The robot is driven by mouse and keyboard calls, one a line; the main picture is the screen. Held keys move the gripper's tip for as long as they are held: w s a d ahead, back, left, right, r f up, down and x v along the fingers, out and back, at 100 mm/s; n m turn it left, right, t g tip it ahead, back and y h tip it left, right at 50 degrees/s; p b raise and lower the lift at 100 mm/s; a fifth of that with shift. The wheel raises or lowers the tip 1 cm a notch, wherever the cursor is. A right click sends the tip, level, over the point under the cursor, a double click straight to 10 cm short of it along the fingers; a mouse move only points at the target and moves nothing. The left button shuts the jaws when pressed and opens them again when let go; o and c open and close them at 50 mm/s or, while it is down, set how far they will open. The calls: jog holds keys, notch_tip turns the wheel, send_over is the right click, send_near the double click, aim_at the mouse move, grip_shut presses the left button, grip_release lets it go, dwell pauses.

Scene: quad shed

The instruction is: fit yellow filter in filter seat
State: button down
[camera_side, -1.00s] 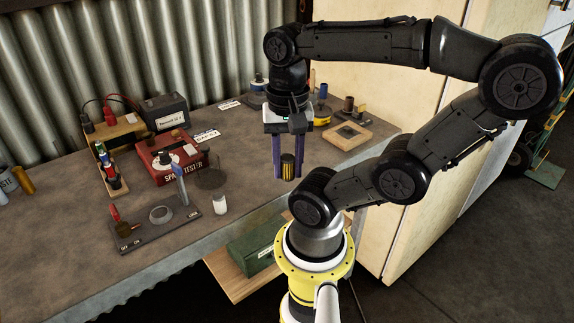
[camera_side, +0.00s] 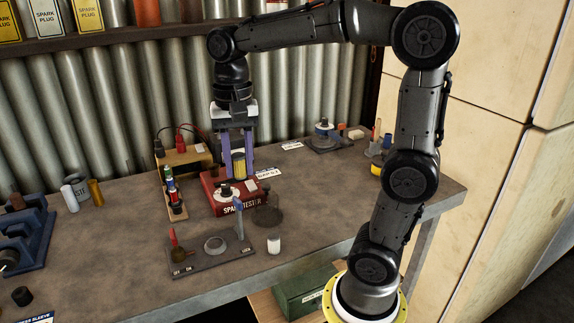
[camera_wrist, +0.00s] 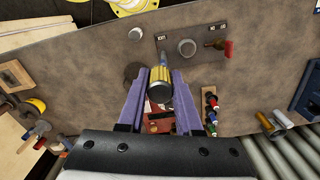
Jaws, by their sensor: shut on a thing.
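The yellow filter (camera_side: 239,164) is a small upright ribbed cylinder with dark bands. My gripper (camera_side: 239,172), with two purple fingers, is shut on it, and it also shows between the fingertips in the wrist view (camera_wrist: 160,86). In the side view they are above the back of the red spark tester (camera_side: 234,196). What looks like the filter seat (camera_side: 215,245) is a grey ring on a dark plate (camera_side: 190,262), nearer the bench's front edge. It also shows in the wrist view (camera_wrist: 187,48), beyond the filter. The filter is apart from the seat.
A blue-handled lever (camera_side: 239,220) stands beside the ring, and a red-handled valve (camera_side: 174,240) is at the plate's left. A white-topped jar (camera_side: 273,243) and a dark round dish (camera_side: 267,214) are to the right. A wooden rack (camera_side: 174,197) stands left of the tester.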

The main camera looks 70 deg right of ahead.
jog(key=n, duration=0.1)
send_over(215, 246)
notch_tip(215, 246, down, 2)
notch_tip(215, 246, down, 10)
jog(key=shift+f, duration=2.55)
jog(key=shift+f, duration=0.65)
jog(key=shift+c, duration=0.5)
grip_release()
notch_tip(215, 246, up, 7)
dwell(1.2)
jog(key=shift+r, duration=0.1)
dwell(0.5)
